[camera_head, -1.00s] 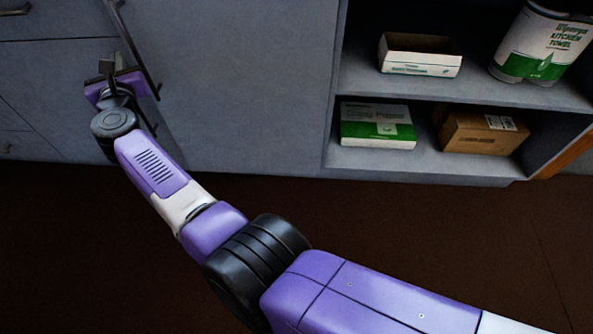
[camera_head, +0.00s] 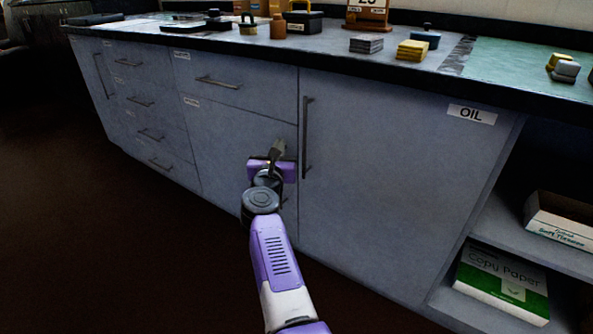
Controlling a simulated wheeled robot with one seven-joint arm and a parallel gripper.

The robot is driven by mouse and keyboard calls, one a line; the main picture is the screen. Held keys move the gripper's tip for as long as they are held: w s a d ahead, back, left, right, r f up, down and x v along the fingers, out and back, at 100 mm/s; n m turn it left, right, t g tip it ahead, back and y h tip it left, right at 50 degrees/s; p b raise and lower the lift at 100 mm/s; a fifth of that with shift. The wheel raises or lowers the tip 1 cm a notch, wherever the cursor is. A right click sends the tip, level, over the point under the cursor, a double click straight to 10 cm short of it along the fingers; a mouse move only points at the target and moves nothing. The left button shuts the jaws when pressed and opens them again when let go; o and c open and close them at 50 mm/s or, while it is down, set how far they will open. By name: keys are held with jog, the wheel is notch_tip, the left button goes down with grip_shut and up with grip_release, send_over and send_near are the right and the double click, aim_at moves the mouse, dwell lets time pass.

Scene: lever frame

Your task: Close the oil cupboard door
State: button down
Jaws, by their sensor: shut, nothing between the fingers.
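The oil cupboard door (camera_head: 400,170) is a wide grey panel with a white OIL label (camera_head: 472,114) near its top right corner. Its long vertical handle (camera_head: 306,138) is on the left edge. The door looks flush with the cabinet front; I cannot tell whether a small gap remains at its lower left, partly behind my arm. My gripper (camera_head: 277,152) is shut and empty, just left of the handle and in front of the neighbouring panel. It appears apart from the handle, though contact with the panel is unclear.
Drawers (camera_head: 150,115) run along the left. Open shelves at the right hold a copy paper box (camera_head: 502,283) and a white-green carton (camera_head: 560,222). The countertop (camera_head: 330,45) above carries boxes, sponges and a brush. The dark floor in front is clear.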

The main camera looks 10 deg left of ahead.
jog(key=s+a+p, duration=0.4)
jog(key=s+a, duration=0.1)
jog(key=s, duration=0.4)
notch_tip(320, 180, up, 7)
jog(key=s+d+n+t+y, duration=0.1)
jog(key=s+d+n+t, duration=0.15)
jog(key=n, duration=0.55)
jog(key=s+d+f+n+y, duration=0.2)
jog(key=s+d+f+n, duration=0.3)
jog(key=s+d+n, duration=0.6)
jog(key=s+d+f+n+y, duration=0.2)
jog(key=s+d+f+n, duration=0.3)
jog(key=s+d+n, duration=0.65)
jog(key=s+d+f+n+g+h, duration=0.15)
jog(key=s+d, duration=0.25)
jog(key=s, duration=0.7)
jog(key=s+d+n+g+h+p, duration=0.15)
jog(key=s+d, duration=0.35)
jog(key=s, duration=0.5)
jog(key=s+d+f+n+g+h+b, duration=0.1)
jog(key=s+d+n+g+h, duration=0.2)
jog(key=s, duration=0.8)
notch_tip(320, 180, up, 29)
jog(key=p, duration=2.9)
jog(key=shift+w+d+f+m+y, duration=0.2)
jog(key=shift+d+m+y, duration=0.15)
jog(key=shift+d, duration=0.1)
